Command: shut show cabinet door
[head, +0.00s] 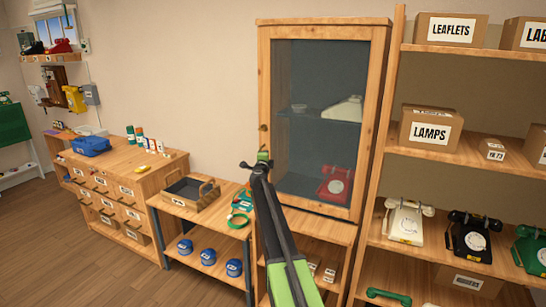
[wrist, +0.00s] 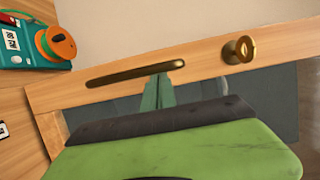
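The show cabinet (head: 325,25) is a tall wooden case. Its glazed door (head: 318,80) looks shut or nearly shut in the head view; I cannot tell if it is flush. In the wrist view a dark brass bar handle (wrist: 110,78) runs along the wooden door frame (wrist: 205,65), with a brass key (wrist: 240,50) in a lock beside it. My gripper (head: 263,155) is at the door's left edge, below the key. In the wrist view its narrow green fingers (wrist: 159,85) are together, with their tips at the handle; contact is unclear. Nothing shows held between them.
Behind the glass are a red phone (head: 335,183) and a pale phone (head: 343,108). A low bench (head: 180,203) with a dark tray stands close left, and open shelves (head: 480,58) with boxes and phones stand close right. Floor (head: 60,245) is clear at left.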

